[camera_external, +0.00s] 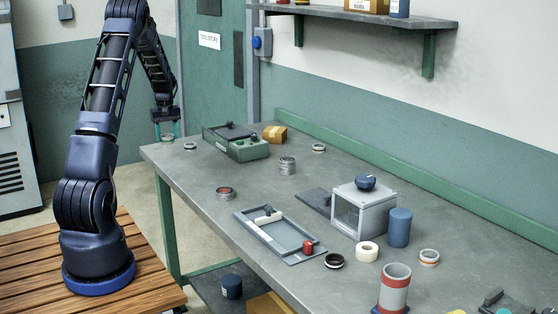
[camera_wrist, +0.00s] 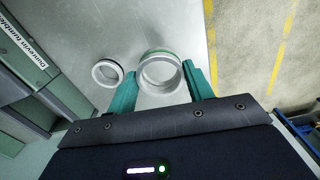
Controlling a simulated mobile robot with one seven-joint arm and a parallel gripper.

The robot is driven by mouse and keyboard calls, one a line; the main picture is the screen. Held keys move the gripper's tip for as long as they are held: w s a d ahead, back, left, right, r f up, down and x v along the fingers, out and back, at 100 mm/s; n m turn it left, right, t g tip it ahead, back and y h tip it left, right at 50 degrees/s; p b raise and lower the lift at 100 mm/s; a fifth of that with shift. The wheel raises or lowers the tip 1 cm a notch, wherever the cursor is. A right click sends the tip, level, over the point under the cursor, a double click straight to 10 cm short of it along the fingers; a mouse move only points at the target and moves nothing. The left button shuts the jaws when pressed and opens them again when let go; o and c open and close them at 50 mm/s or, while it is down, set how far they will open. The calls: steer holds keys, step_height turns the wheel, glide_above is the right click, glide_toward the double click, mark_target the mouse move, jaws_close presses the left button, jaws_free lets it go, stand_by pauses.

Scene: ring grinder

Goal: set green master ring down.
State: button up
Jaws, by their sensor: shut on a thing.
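My gripper (camera_wrist: 160,70) is shut on a pale metal ring with a green band, the green master ring (camera_wrist: 160,54), held between its two teal fingers. In the external view my gripper (camera_external: 166,125) is small, at the far left end of the workbench (camera_external: 250,190). The ring there is a small pale shape at the fingertips. In the wrist view the ring is over the grey benchtop, near its edge. I cannot tell whether it touches the bench.
A second pale ring (camera_wrist: 96,78) lies just left of the held ring; a small ring (camera_external: 190,146) shows there externally. Yellow-striped floor (camera_wrist: 245,50) lies beyond the bench edge.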

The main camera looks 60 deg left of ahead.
steer(key=shift+f, duration=2.35)
steer(key=shift+f, duration=0.1)
steer(key=o, duration=1.1)
